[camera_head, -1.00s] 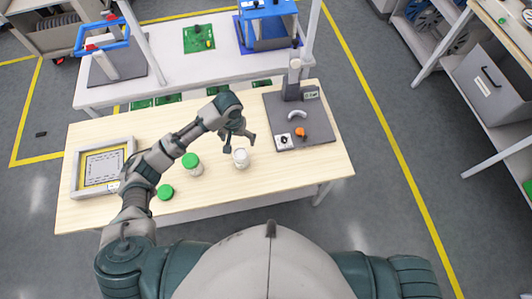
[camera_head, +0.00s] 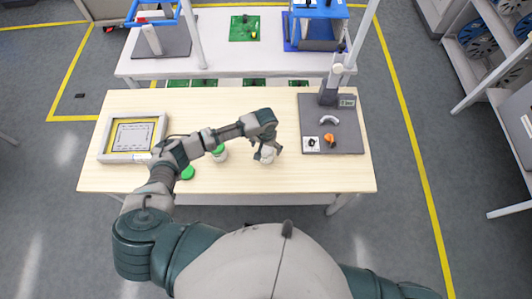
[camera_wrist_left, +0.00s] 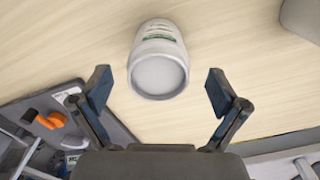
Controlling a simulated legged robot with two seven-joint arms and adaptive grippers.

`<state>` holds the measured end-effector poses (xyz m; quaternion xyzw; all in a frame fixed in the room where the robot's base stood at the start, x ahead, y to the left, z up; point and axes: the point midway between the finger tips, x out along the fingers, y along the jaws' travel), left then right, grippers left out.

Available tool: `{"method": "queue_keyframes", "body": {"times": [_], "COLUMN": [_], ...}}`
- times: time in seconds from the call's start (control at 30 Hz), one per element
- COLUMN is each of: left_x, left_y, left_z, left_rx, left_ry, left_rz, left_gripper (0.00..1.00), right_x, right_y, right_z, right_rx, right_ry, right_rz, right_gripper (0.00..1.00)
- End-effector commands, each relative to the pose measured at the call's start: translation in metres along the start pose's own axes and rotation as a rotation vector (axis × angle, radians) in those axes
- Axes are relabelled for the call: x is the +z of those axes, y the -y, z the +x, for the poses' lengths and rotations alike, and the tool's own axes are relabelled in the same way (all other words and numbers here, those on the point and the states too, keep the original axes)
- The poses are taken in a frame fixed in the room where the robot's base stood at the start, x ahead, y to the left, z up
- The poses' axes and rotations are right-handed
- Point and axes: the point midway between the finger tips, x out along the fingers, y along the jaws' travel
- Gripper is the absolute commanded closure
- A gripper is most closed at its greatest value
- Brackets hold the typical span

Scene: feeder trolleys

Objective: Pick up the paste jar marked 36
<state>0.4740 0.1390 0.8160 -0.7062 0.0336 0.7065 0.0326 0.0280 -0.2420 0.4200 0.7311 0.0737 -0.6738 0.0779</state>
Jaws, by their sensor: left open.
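A white jar (camera_head: 266,158) stands on the wooden table, partly covered by my left gripper (camera_head: 268,150) in the head view. In the left wrist view the white jar (camera_wrist_left: 158,60) has a pale round face and a label with a green band; I cannot read a number on it. My left gripper (camera_wrist_left: 160,92) is open, its two dark fingers apart, with the jar ahead of and partly between them. A jar with a green lid (camera_head: 219,151) stands to the left. My right gripper is out of view.
A green round lid or jar top (camera_head: 187,172) is near the front edge. A framed tray (camera_head: 134,137) lies at the left. A dark grey board (camera_head: 345,138) with an orange part (camera_head: 328,140) lies at the right. Bare tabletop surrounds the jar.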

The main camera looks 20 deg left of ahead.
Motion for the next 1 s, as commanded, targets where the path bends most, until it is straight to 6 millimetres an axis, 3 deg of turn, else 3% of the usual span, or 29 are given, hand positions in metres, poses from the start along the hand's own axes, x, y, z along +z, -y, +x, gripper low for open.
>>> {"method": "queue_keyframes", "body": {"times": [0.2,0.47,0.77,1.0], "left_x": [-0.001,-0.001,-0.001,-0.001], "left_y": [0.0,0.0,0.0,0.0], "left_z": [0.029,0.03,0.031,0.03], "left_rx": [-0.001,0.0,-0.001,-0.001], "left_ry": [0.0,-0.001,0.0,0.0], "left_rz": [0.002,0.002,0.002,0.002], "left_gripper": [0.02,0.05,0.8,0.8], "right_x": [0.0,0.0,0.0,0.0], "right_y": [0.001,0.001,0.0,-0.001], "right_z": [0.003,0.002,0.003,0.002], "right_rx": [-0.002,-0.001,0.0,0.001], "right_ry": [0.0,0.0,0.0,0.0], "right_rz": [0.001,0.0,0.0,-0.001], "right_gripper": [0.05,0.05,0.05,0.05]}}
